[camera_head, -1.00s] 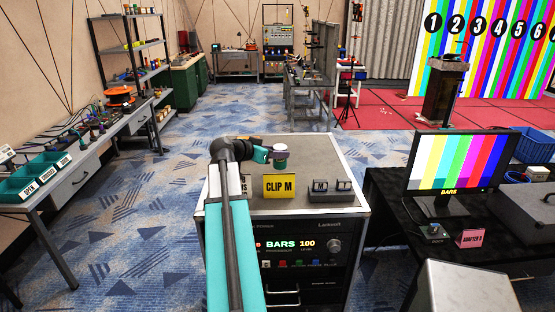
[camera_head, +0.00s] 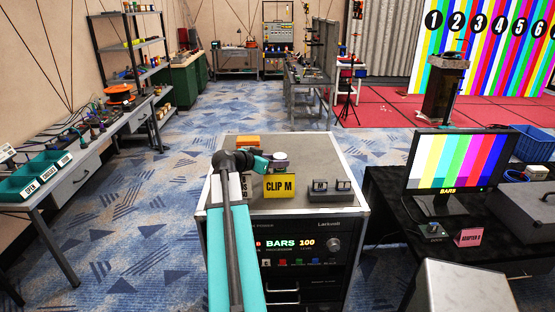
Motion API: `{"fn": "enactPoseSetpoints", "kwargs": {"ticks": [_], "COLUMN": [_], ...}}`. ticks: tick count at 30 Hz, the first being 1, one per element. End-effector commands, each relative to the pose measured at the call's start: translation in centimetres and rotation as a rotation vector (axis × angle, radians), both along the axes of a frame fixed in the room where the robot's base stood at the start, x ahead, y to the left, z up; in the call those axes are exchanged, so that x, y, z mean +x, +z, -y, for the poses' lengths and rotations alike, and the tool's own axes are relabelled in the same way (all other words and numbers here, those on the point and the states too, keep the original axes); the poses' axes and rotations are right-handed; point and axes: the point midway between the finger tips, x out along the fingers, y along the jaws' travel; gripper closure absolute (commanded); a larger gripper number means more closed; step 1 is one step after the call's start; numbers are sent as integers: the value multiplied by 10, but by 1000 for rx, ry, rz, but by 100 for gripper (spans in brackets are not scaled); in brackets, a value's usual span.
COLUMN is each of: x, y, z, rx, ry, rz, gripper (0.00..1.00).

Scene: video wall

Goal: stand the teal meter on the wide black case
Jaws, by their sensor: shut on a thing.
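My gripper (camera_head: 271,161) is over the front left part of the grey rack top, behind the yellow CLIP M sign (camera_head: 279,187). It is shut on a small round thing with a pale top (camera_head: 280,157). I cannot make out whether this is the teal meter, as the sign and my teal arm hide part of it. No other teal meter is clear to me.
The rack top (camera_head: 310,151) is bare at the back and right. An orange thing (camera_head: 248,141) lies at its back left. A monitor (camera_head: 459,169) and a pink sign (camera_head: 469,237) stand on the black table at right. A bench with teal bins (camera_head: 38,168) is at left.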

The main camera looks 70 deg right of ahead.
Motion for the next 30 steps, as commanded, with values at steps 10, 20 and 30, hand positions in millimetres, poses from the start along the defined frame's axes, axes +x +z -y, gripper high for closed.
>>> {"fn": "enactPoseSetpoints", "kwargs": {"ticks": [10,20,30], "x": [0,0,1], "y": [-3,-2,1], "z": [0,0,-3], "rx": [-1,0,-1], "ry": [0,-1,0], "rz": [0,0,0], "gripper": [86,40,40]}}
